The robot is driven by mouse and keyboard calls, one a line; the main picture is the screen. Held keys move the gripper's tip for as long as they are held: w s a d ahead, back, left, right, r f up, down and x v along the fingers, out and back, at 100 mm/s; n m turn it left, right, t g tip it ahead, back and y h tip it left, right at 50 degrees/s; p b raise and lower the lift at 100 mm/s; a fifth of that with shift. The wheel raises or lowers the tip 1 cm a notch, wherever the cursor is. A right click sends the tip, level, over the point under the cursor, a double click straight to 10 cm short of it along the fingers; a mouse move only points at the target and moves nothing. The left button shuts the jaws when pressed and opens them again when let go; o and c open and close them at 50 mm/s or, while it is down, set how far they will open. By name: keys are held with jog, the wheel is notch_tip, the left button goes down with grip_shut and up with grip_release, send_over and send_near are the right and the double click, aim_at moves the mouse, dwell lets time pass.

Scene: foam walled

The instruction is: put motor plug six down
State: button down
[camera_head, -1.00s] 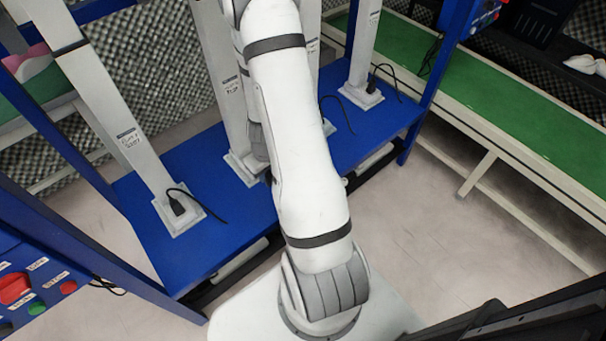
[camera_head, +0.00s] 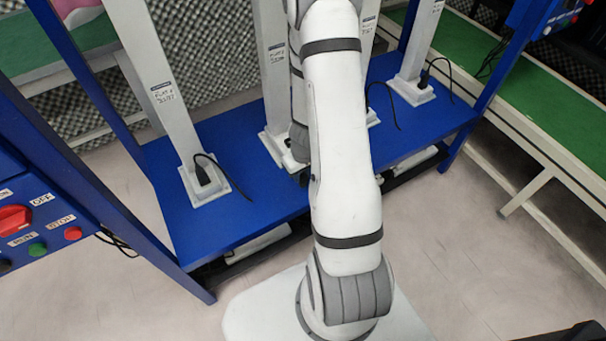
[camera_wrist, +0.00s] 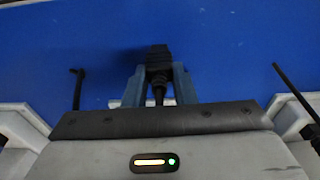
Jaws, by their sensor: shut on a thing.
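In the wrist view my gripper (camera_wrist: 157,76) is shut on a black plug (camera_wrist: 158,60), which sits between its two blue-grey fingers. A short piece of its black cord runs back toward the palm. The blue shelf (camera_wrist: 230,50) fills the view behind the plug. I cannot tell whether the plug touches it. In the head view my arm hides most of the gripper and the held plug. The number of the held plug cannot be read.
The blue shelf (camera_head: 255,205) carries several white posts with square feet. Black plugs with cords stand at the left post (camera_head: 203,175) and the right post (camera_head: 424,78). A control panel (camera_head: 35,225) is at left, a green conveyor (camera_head: 540,85) at right. The floor in front is clear.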

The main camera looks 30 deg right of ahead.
jog(key=c, duration=1.7)
grip_release()
jog(key=shift+f, duration=0.1)
jog(key=o, duration=0.5)
notch_tip(320, 180, up, 12)
jog(key=s+p, duration=0.1)
jog(key=p, duration=0.8)
notch_tip(320, 180, up, 16)
send_over(304, 177)
jog(key=s+a, duration=0.1)
jog(key=a, duration=0.7)
jog(key=shift+m, duration=0.4)
jog(key=s+a+r, duration=0.1)
jog(key=s+r, duration=0.2)
jog(key=s+a+r, duration=0.1)
jog(key=s+r, duration=0.3)
jog(key=s+a+r, duration=0.2)
jog(key=s+r, duration=0.1)
jog(key=r, duration=0.1)
jog(key=shift+s, duration=0.15)
